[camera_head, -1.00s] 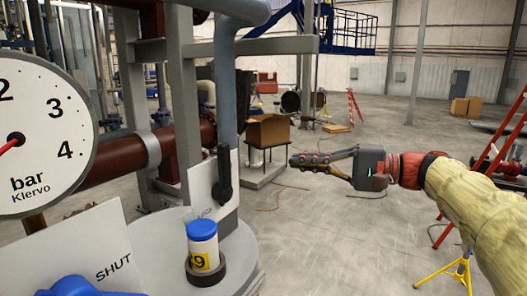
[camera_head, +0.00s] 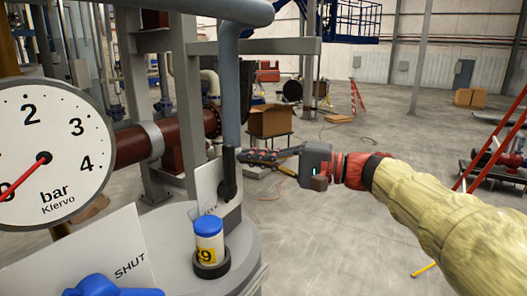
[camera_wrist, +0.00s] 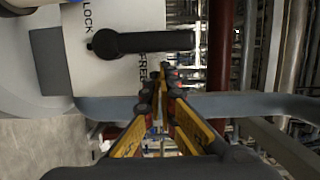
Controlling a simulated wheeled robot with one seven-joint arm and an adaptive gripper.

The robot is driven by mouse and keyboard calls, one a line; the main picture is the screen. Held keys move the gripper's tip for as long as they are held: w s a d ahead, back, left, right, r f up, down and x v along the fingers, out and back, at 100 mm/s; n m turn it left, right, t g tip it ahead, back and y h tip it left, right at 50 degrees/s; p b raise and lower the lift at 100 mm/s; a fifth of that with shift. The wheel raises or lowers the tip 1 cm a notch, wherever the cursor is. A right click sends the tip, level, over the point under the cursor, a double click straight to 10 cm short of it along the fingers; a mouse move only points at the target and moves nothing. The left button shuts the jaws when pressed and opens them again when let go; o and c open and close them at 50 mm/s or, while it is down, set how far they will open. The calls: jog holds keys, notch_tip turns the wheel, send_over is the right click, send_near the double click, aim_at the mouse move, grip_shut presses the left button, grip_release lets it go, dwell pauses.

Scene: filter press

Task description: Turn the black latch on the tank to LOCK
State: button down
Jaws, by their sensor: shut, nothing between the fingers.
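The black latch (camera_head: 229,174) stands upright on a white plate (camera_head: 207,187) on the grey tank (camera_head: 242,252). In the wrist view the latch (camera_wrist: 148,42) lies sideways across the picture, its round pivot end at the left. The word LOCK shows near the pivot, and FREE is partly covered below the handle. My gripper (camera_head: 243,157) is shut and empty, with its fingertips close to the right side of the handle's upper part. In the wrist view the fingertips (camera_wrist: 166,72) lie just below the handle; I cannot tell whether they touch it.
A white jar with a blue lid (camera_head: 209,241) stands in a dark ring on the tank. A pressure gauge (camera_head: 50,150) and a SHUT plate (camera_head: 105,252) with a blue knob are at the left. A blue-grey pipe (camera_head: 229,90) rises behind the latch.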

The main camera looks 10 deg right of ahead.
jog(key=shift+s+a+f, duration=0.1)
jog(key=shift+a+f, duration=0.05)
jog(key=shift+a, duration=0.1)
jog(key=shift+s, duration=0.1)
jog(key=shift+b, duration=0.3)
jog(key=shift+n, duration=0.3)
jog(key=shift+s+a+b, duration=0.1)
jog(key=shift+a+b, duration=0.05)
jog(key=shift+b, duration=0.45)
